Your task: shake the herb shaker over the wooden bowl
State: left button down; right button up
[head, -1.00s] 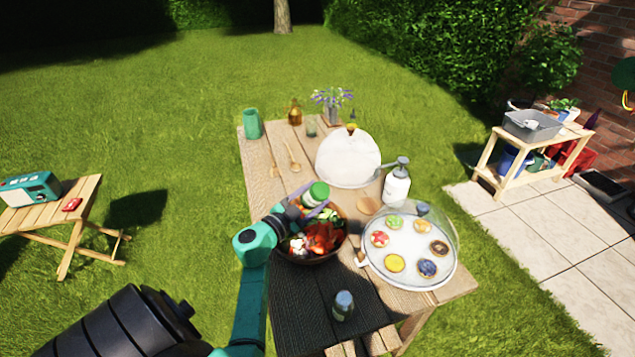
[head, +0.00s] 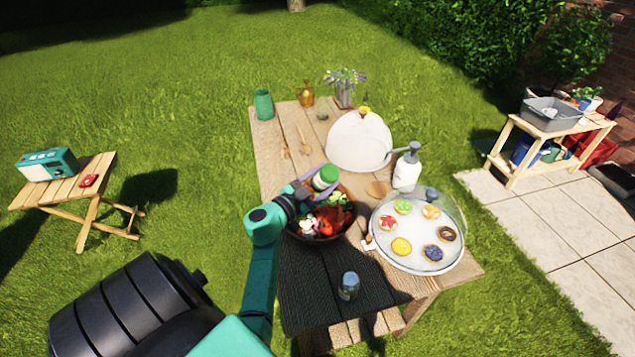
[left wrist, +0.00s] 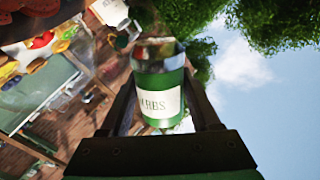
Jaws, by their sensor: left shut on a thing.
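The herb shaker (head: 325,177) is a small green jar with a white label, held tilted above the wooden bowl. In the left wrist view the shaker (left wrist: 160,90) sits between the two fingers, and part of its label reads "RBS". My left gripper (head: 308,187) is shut on it. The dark wooden bowl (head: 347,232) stands on the table below and holds a mixed salad of red, white and green pieces. My gripper and forearm hide the bowl's left part. My right gripper is not in view.
On the wooden table (head: 270,150), a tray of round tarts (head: 420,258) is right of the bowl. A white dome (head: 358,142), a pump bottle (head: 407,170) and a green cup (head: 263,104) stand farther back. A small glass jar (head: 349,285) stands in front.

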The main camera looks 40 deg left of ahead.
aim_at(325, 165)
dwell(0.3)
pick_arm(q)
jog(key=shift+m+b, duration=0.5)
jog(key=shift+m, duration=0.3)
jog(key=m+b, duration=0.1)
jog(key=m, duration=0.3)
jog(key=r+m+b, duration=0.1)
jog(key=m+b, duration=0.1)
jog(key=m, duration=0.2)
jog(key=m+b, duration=0.2)
jog(key=m, duration=0.1)
jog(key=shift+r+m, duration=0.15)
jog(key=shift+m, duration=0.25)
notch_tip(325, 165, up, 2)
jog(key=m+b, duration=0.1)
jog(key=m, duration=0.3)
jog(key=m+b, duration=0.2)
jog(key=m, duration=0.2)
jog(key=m+b, duration=0.1)
jog(key=m, duration=0.4)
jog(key=shift+r+b, duration=0.25)
jog(key=shift+b, duration=0.1)
jog(key=shift+r+m+b, duration=0.25)
jog(key=shift+m+b, duration=0.05)
jog(key=shift+m, duration=0.8)
jog(key=shift+r+m, duration=0.25)
jog(key=shift+m, duration=0.35)
jog(key=shift+r, duration=0.15)
